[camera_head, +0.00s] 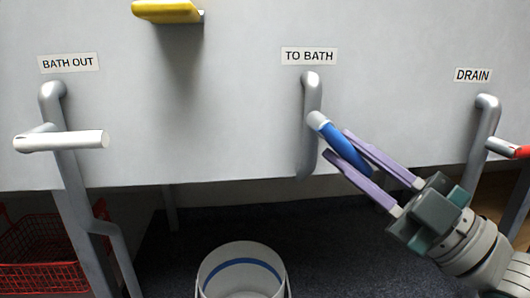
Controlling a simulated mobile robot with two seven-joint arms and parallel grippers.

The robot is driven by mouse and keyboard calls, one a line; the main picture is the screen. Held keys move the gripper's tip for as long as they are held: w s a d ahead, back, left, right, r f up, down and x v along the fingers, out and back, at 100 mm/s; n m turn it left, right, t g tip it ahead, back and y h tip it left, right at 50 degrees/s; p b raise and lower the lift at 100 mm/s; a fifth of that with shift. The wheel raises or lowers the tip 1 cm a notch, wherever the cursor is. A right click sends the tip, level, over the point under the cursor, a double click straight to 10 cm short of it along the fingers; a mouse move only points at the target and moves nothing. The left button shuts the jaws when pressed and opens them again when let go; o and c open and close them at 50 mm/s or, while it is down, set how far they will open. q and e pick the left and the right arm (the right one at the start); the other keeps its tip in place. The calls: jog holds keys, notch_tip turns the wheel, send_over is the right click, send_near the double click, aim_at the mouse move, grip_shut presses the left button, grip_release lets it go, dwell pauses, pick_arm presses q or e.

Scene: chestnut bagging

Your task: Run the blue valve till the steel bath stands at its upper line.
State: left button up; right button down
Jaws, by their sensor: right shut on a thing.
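The blue valve lever (347,151) sits on the grey pipe (311,98) under the "TO BATH" label (309,56). The lever slants down to the right from its pale hub. My right gripper (336,145) comes in from the lower right, its two purple fingers along both sides of the lever, shut on it. The grey panel (230,125) carrying the labels fills the upper view. I cannot tell whether it belongs to the steel bath; no water level or upper line of the bath shows. My left gripper is not in view.
A white-handled valve (75,141) is under "BATH OUT" at left. A red-handled valve (508,148) is under "DRAIN" at right. A yellow handle (167,12) is at the top. A white bucket (211,266) with a blue inner band stands below, and a red crate (40,251) at lower left.

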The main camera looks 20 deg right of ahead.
jog(key=c, duration=0.8)
grip_release()
jog(key=shift+o, duration=0.2)
jog(key=shift+s, duration=0.1)
jog(key=p+v, duration=0.1)
jog(key=v, duration=0.8)
jog(key=shift+s+d+f, duration=0.2)
jog(key=shift+s+d, duration=0.05)
jog(key=shift+s, duration=0.05)
